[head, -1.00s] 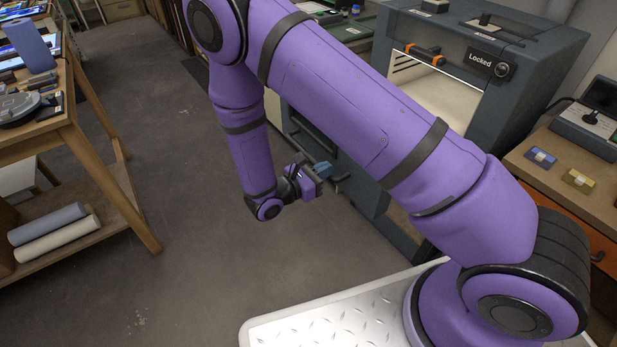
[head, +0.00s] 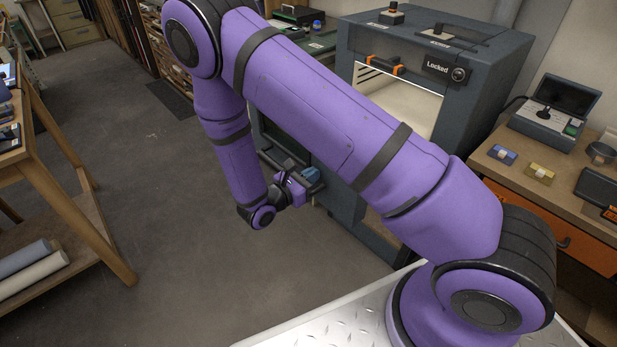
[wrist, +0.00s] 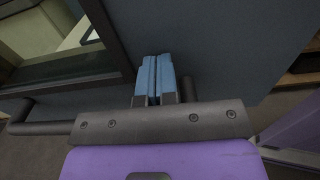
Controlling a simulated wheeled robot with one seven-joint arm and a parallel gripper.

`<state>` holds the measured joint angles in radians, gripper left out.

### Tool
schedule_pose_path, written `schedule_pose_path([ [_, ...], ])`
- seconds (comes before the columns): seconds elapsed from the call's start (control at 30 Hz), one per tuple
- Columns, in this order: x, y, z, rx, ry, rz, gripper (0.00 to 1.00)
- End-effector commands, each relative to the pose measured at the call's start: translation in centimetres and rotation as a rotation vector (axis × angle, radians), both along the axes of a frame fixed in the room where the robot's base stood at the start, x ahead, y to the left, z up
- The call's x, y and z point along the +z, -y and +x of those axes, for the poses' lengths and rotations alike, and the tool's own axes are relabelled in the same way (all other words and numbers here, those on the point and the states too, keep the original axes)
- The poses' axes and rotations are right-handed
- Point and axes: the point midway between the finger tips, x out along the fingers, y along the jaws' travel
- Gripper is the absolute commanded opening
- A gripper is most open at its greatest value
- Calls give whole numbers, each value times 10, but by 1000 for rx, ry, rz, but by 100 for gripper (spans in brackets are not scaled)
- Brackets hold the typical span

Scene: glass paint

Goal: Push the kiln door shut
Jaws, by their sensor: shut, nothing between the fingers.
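The kiln (head: 493,82) is a dark blue-grey box with a cream chamber (head: 408,101) showing through its open front. Its door (wrist: 230,50) is a dark panel with a window, standing ajar to the left of the chamber and partly hidden behind my arm in the head view. The door's dark bar handle (wrist: 40,127) shows at the left of the wrist view. My gripper (head: 312,174) is shut and empty, beside the door. Its blue fingertips (wrist: 154,72) point at the door panel, right of the window; contact cannot be told.
An orange latch (head: 385,66) and a "Locked" panel (head: 445,70) are on the kiln's upper front. A wooden bench (head: 490,160) with small items stands right. A wooden rack (head: 75,205) stands left. The floor (head: 170,230) between is clear.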

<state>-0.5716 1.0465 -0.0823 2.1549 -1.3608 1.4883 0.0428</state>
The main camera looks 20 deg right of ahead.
Motion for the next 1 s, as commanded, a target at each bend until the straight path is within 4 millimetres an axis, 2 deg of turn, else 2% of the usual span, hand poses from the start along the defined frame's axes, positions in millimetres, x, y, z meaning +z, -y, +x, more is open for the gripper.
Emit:
schedule_pose_path([
  [0.27,0,55,17,-7,-1,-4,0],
  [1.0,0,253,80,-6,-1,-3,0],
])
